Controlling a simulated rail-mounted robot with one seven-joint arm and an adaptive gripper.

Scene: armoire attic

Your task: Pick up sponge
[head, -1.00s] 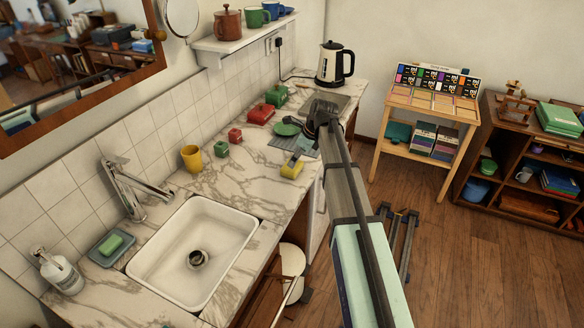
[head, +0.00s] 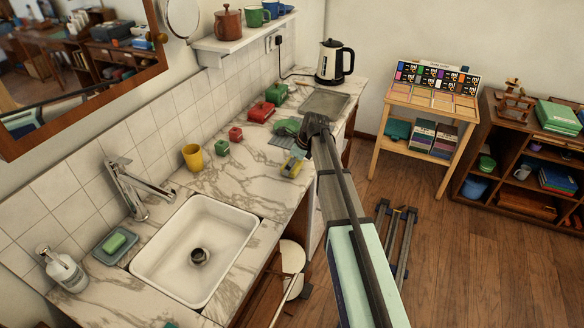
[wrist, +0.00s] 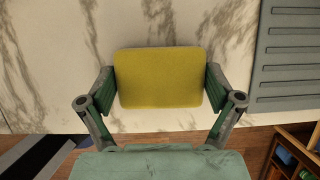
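The sponge (wrist: 160,77) is a yellow block with rounded corners, seen face-on in the middle of the wrist view. My gripper (wrist: 160,85) has one dark green finger pad at its left edge and one at its right edge, with no gap visible, so it looks shut on the sponge. In the head view the sponge (head: 290,170) is at the front part of the marble counter, and my gripper (head: 296,157) is on it, partly covering it. Whether the sponge rests on the counter or is slightly raised I cannot tell.
A grey ridged mat (wrist: 290,65) lies just right of the sponge in the wrist view. The counter's front edge is close. A green item (head: 286,126), small red block (head: 235,134), green block (head: 222,148) and yellow cup (head: 192,157) stand nearby. The sink (head: 195,255) is nearer the camera.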

